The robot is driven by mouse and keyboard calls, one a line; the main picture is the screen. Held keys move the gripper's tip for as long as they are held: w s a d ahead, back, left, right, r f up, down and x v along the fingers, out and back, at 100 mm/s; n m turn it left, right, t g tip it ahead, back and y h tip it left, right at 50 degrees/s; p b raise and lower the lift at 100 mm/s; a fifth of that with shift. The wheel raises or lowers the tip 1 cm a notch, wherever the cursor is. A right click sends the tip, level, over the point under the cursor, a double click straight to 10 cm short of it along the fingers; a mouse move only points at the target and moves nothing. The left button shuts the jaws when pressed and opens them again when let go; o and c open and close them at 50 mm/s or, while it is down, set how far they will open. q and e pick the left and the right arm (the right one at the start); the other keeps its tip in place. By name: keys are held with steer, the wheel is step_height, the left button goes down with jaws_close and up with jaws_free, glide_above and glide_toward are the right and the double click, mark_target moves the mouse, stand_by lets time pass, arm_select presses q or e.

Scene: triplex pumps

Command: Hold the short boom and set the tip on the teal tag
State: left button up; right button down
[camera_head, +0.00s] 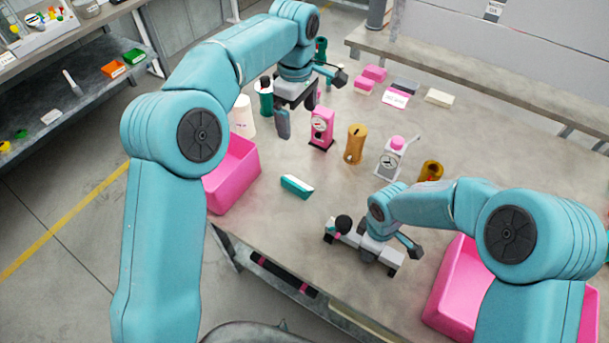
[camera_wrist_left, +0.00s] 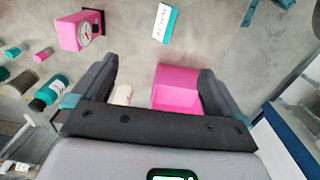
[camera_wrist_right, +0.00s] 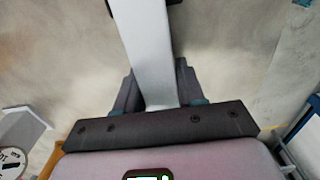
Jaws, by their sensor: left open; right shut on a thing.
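The teal tag (camera_head: 296,186), a small teal and white block, lies on the table left of centre. It also shows at the top of the left wrist view (camera_wrist_left: 166,22). My right gripper (camera_head: 368,246) is shut on a pale grey bar, seemingly the short boom (camera_wrist_right: 147,45), which runs up out of the right wrist view between the fingers. In the head view the bar lies low at the table's front, partly hidden by my arm; whether it touches the table I cannot tell. Its tip cannot be made out. My left gripper (camera_head: 297,115) is open and empty over the table's left side.
A pink bin (camera_head: 232,175) stands at the table's left edge, another (camera_head: 458,285) at the front right. A pink pump (camera_head: 321,128), an ochre cylinder (camera_head: 356,145) and a white pump (camera_head: 389,160) stand beyond the tag. Bare tabletop lies around the tag.

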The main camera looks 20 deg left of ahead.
arm_select(q)
steer(key=shift+r, duration=0.15)
steer(key=c, duration=0.4)
steer(key=shift+c, duration=0.8)
steer(key=n+g+h, duration=0.3)
steer(key=n+h, duration=0.1)
steer(key=n, duration=2.7)
glide_toward(343, 220)
steer(key=x, duration=0.9)
steer(key=shift+r, duration=0.1)
steer(key=c, duration=1.1)
